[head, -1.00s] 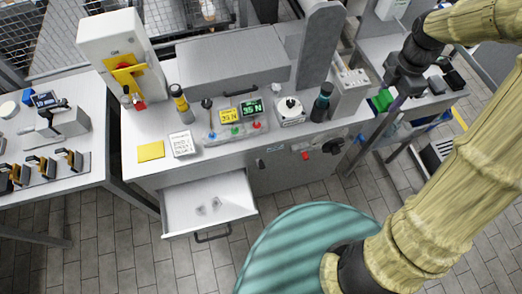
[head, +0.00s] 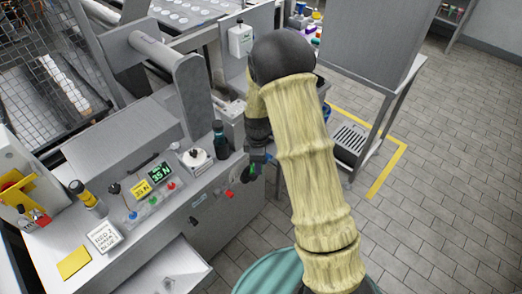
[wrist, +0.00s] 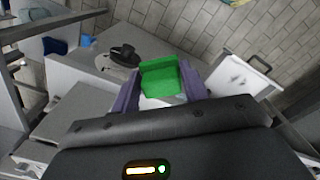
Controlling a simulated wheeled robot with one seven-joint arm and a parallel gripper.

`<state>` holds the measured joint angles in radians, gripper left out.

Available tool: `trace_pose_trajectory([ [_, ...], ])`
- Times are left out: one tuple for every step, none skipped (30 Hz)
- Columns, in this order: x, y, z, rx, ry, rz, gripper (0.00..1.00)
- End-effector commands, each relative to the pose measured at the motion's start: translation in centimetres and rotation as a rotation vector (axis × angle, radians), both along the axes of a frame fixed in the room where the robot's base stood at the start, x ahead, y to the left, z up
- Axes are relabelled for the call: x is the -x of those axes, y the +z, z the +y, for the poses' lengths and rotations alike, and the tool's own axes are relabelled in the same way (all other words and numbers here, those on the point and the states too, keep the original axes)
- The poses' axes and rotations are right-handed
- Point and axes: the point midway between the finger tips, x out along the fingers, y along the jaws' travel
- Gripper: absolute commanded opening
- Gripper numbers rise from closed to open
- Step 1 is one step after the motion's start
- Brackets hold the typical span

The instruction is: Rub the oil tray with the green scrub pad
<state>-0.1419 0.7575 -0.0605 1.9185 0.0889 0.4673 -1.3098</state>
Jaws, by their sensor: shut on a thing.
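My gripper (wrist: 160,88) is shut on the green scrub pad (wrist: 160,78), which sits between its two purple fingers in the wrist view. In the head view my gripper (head: 257,162) is beside the right end of the grey machine, mostly hidden by my arm, and only a small dark green bit of the pad shows. A dark slatted tray (head: 351,138) lies on a low shelf in the head view.
The grey machine (head: 150,215) carries a dark bottle (head: 221,140), a white knob box (head: 195,160), and a yellow-topped cylinder (head: 86,196). Its open drawer (head: 178,272) juts out in front. A tall grey cabinet (head: 365,45) stands right. Tiled floor at the right is clear.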

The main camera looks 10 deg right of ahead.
Motion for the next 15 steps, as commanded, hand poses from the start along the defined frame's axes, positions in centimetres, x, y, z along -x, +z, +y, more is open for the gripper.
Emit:
trace_pose_trajectory([
  [0.1,-2.3,0.3,0.003,-0.07,0.008,0.26],
  [0.1,-3.4,0.3,0.003,-0.121,0.007,0.26],
  [0.2,-5.1,0.4,0.004,-0.194,0.008,0.26],
  [0.2,-6.3,0.3,0.005,-0.251,0.009,0.26],
  [0.3,-7.7,0.3,0.006,-0.309,0.008,0.26],
  [0.4,-9.4,0.2,0.006,-0.39,0.008,0.26],
  [0.6,-10.8,0.0,0.005,-0.45,0.009,0.26],
  [0.8,-12.1,-0.2,0.006,-0.511,0.008,0.26],
  [1.1,-13.9,-0.6,0.006,-0.593,0.008,0.26],
  [1.4,-15.3,-0.9,0.005,-0.656,0.009,0.26],
  [1.7,-16.6,-1.3,0.006,-0.718,0.009,0.26],
  [2.3,-18.4,-1.8,0.006,-0.801,0.009,0.26],
  [2.7,-19.7,-2.1,0.005,-0.863,0.009,0.26],
  [3.2,-21.0,-2.5,0.006,-0.924,0.009,0.26],
  [4.0,-22.7,-3.0,0.005,-1.005,0.009,0.26],
])
